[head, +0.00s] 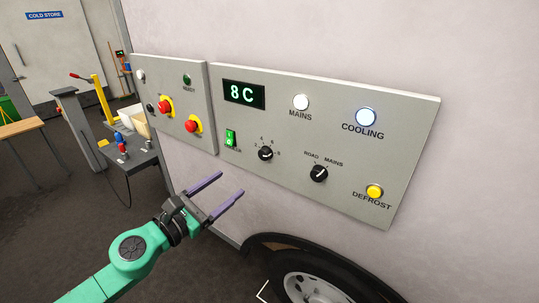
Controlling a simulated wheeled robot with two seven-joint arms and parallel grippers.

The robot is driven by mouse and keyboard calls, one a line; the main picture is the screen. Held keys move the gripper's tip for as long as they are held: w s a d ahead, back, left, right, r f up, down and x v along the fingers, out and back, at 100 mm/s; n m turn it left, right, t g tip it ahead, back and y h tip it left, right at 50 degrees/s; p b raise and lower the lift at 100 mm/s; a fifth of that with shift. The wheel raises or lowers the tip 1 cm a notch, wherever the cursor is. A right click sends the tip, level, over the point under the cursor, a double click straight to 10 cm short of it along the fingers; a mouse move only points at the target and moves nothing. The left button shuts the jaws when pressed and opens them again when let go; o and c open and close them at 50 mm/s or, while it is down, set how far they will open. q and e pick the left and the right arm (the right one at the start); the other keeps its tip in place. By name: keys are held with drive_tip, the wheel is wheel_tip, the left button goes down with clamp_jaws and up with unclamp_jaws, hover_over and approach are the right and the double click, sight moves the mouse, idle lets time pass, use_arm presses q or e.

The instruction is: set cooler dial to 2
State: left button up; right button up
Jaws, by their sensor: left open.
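The cooler panel (325,101) is a grey plate on the side of a white vehicle body. Its display (244,94) reads 8 C in green. A black rotary dial (265,154) sits below the display with small marks around it; I cannot read clearly where its pointer stands. A second black knob (319,173) is labelled ROAD and MAINS. My left gripper (231,184) is open and empty, its two purple fingers below and left of the dial, apart from the panel. My right gripper is not in view.
A green lit switch (230,138), white MAINS lamp (301,102), COOLING lamp (366,117) and yellow DEFROST button (374,191) share the panel. A left panel (172,101) carries red buttons. A wheel (310,287) is below; a cart (130,152) stands left.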

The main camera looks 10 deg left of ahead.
use_arm(q)
drive_tip(key=p, duration=0.5)
approach(262, 156)
drive_tip(key=x, duration=0.7)
drive_tip(key=shift+w+d+f, duration=0.1)
drive_tip(key=shift+w+d, duration=0.15)
drive_tip(key=shift+w, duration=0.25)
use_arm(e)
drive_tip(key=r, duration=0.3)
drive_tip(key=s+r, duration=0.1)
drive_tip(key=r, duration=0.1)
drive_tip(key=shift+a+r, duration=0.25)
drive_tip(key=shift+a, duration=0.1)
use_arm(q)
drive_tip(key=shift+s, duration=0.1)
clamp_jaws()
